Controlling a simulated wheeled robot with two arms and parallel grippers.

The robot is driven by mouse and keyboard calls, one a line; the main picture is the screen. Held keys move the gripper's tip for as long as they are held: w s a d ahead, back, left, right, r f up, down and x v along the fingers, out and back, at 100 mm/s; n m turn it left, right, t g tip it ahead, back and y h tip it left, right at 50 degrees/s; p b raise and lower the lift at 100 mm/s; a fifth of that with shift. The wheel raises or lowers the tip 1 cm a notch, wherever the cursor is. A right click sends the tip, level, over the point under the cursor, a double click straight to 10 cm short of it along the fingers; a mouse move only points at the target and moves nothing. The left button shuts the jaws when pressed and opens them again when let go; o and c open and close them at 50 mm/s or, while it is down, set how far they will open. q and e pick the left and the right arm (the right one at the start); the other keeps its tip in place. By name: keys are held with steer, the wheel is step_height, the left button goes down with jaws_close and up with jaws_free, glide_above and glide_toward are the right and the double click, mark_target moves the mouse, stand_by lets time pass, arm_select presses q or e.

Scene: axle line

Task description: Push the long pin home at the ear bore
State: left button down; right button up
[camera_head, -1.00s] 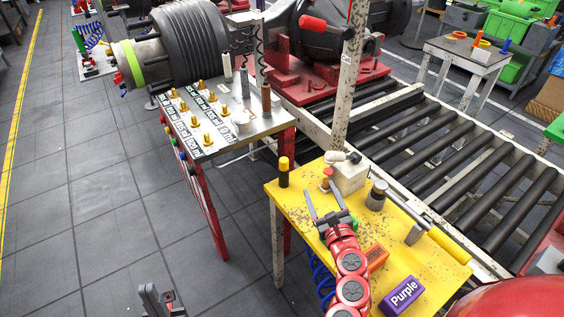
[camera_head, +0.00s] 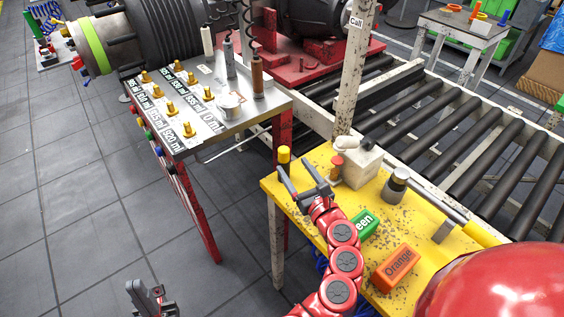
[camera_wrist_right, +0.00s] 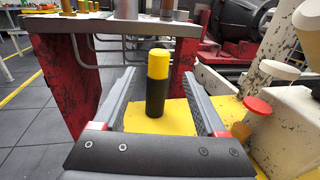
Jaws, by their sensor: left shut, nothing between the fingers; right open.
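My right gripper (camera_head: 301,171) is open above the left end of the yellow table. In the right wrist view its fingers (camera_wrist_right: 164,86) stand either side of a black cylinder with a yellow cap (camera_wrist_right: 157,85). This capped cylinder stands upright ahead, with gaps to both fingers; it also shows at the table's corner in the head view (camera_head: 284,158). I cannot tell whether it is the long pin. My left gripper (camera_head: 146,291) is shut and empty, low over the floor. I cannot make out the ear bore.
The yellow table (camera_head: 405,215) also holds a white block (camera_head: 357,168), a red-capped item (camera_head: 336,166), a grey cylinder (camera_head: 395,184), a green block (camera_head: 363,223) and an orange block (camera_head: 397,267). A speckled post (camera_head: 350,85) and roller conveyor (camera_head: 450,125) stand behind. A metal-topped bench (camera_head: 260,107) stands left.

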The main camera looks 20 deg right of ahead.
mark_target(287, 157)
steer(key=w, duration=0.2)
steer(key=w+p, duration=0.1)
steer(key=shift+w+a+r, duration=0.15)
steer(key=shift+w+a, duration=0.1)
steer(key=shift+w, duration=0.1)
steer(key=shift+w+a+f+p, duration=0.1)
steer(key=shift+w+a+p, duration=0.1)
steer(key=shift+w, duration=0.75)
steer(key=shift+w+a+f+p, duration=0.1)
steer(key=shift+w+p, duration=0.05)
steer(key=shift+w, duration=0.85)
steer(key=shift+w+a+f+p, duration=0.1)
steer(key=shift+w+a+p, duration=0.1)
steer(key=shift+w, duration=0.75)
jaws_close()
